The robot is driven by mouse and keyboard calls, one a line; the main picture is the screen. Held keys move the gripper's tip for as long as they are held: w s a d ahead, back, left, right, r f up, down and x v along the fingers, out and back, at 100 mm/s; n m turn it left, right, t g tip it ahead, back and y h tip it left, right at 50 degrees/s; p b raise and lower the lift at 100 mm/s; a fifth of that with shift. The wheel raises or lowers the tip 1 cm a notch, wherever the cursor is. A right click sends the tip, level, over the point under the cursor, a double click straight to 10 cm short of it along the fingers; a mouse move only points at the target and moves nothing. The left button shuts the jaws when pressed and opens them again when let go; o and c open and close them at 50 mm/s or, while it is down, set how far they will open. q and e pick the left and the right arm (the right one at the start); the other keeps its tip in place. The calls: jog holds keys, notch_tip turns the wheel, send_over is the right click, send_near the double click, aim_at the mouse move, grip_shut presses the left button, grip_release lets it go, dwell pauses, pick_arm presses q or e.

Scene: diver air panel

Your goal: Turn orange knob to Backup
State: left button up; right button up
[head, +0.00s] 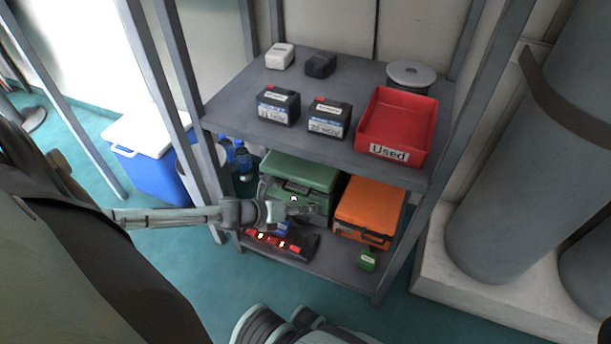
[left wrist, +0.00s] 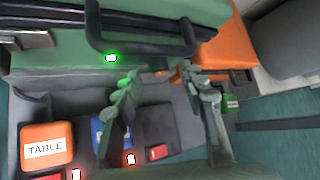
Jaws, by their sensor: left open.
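No orange knob and no Backup marking can be made out in either view. My left gripper (head: 277,211) is open and reaches the lower shelf, in front of the green case (head: 300,168). In the left wrist view my left gripper (left wrist: 161,76) has its two fingers apart with nothing between them. A small lit green marker (left wrist: 111,57) shows on the green case's front, just beyond the fingers. My right gripper is not in view.
An orange case (head: 369,204) stands beside the green one; a small green block (head: 367,260) lies before it. A dark tray (head: 300,249) with red parts sits below my gripper. The upper shelf (head: 235,105) holds batteries and a red "Used" bin (head: 398,115). Grey cylinders stand right.

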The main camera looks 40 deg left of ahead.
pick_arm(q)
jog(key=shift+w+d+f, duration=0.2)
jog(key=shift+w+f, duration=0.2)
jog(key=shift+w, duration=0.15)
